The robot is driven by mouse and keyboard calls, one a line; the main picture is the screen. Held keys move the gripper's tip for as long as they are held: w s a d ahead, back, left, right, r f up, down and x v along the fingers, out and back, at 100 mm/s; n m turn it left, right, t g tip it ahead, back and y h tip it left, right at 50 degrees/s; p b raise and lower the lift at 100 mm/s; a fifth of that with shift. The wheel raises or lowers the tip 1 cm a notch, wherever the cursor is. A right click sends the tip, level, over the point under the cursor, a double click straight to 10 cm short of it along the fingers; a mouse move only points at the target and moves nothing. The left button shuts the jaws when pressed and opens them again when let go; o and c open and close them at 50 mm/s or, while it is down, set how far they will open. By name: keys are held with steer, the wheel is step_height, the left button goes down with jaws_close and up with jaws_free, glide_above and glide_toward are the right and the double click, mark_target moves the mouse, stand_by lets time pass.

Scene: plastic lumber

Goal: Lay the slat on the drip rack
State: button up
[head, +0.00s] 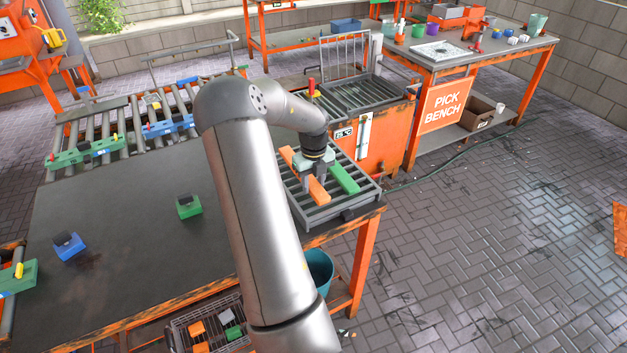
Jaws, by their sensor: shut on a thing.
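The drip rack (318,216), a grey barred frame, sits at the right corner of the dark table. My gripper (314,184) points down over it and is shut on an orange slat (290,158). The slat runs lengthwise over the left part of the rack's bars. I cannot tell whether it touches the bars or is held just above them. A green slat (344,179) lies on the rack to the right, roughly parallel and apart from the orange one. My gripper hides the middle of the orange slat, and my arm hides the rack's left side.
An orange tank (378,140) with a grated top stands just behind the rack. A green block (188,206) and a blue block (68,246) sit on the table (120,215). A roller conveyor (125,130) runs behind. A wire basket (215,320) of slat pieces is below in front.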

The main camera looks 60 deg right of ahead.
steer(key=shift+f+b, duration=0.4)
steer(key=shift+f, duration=0.25)
steer(key=o, duration=1.2)
steer(key=shift+c, duration=0.2)
step_height(320, 180, up, 17)
steer(key=b, duration=0.2)
steer(key=shift+r, duration=0.2)
